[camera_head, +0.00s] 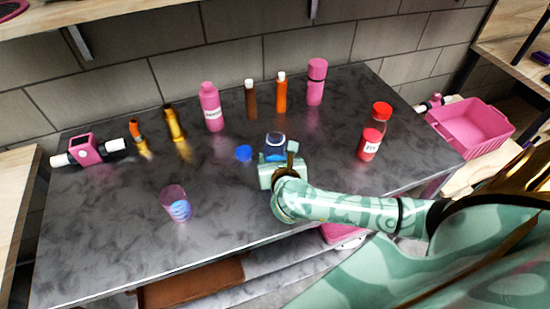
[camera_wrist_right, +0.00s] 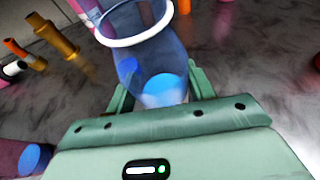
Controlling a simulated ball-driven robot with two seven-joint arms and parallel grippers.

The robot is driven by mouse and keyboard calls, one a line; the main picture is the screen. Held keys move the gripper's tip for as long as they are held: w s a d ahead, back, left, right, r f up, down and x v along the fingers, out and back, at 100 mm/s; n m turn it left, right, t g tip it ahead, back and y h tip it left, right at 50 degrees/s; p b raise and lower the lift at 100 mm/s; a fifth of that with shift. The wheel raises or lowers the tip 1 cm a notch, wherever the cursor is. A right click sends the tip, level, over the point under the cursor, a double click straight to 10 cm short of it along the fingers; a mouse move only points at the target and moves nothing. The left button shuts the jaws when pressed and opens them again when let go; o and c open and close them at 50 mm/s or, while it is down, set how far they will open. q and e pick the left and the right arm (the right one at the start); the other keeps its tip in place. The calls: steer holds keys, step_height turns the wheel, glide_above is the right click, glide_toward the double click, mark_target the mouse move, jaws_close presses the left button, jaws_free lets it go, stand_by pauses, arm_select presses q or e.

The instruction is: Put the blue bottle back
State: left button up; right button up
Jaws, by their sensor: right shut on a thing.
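My left gripper is not in view.
A blue disc (camera_head: 244,153) lies just left of the bottle. A pink see-through cup (camera_head: 174,203) stands front left. Several bottles, including a pink one (camera_head: 211,108), line the back. A pink basket (camera_head: 470,127) lies beyond the right edge. The front middle is clear.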

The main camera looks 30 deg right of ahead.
steer(key=shift+r, duration=0.1)
steer(key=o, duration=1.2)
steer(key=shift+f, duration=0.2)
steer(key=shift+c, duration=0.2)
steer(key=shift+r, duration=0.1)
steer(key=shift+s+a+r, duration=0.1)
steer(key=shift+s+r, duration=0.1)
steer(key=p+v, duration=0.2)
steer(key=v, duration=0.9)
steer(key=shift+s+p, duration=0.25)
steer(key=shift+p, duration=0.05)
steer(key=shift+a+r, duration=0.1)
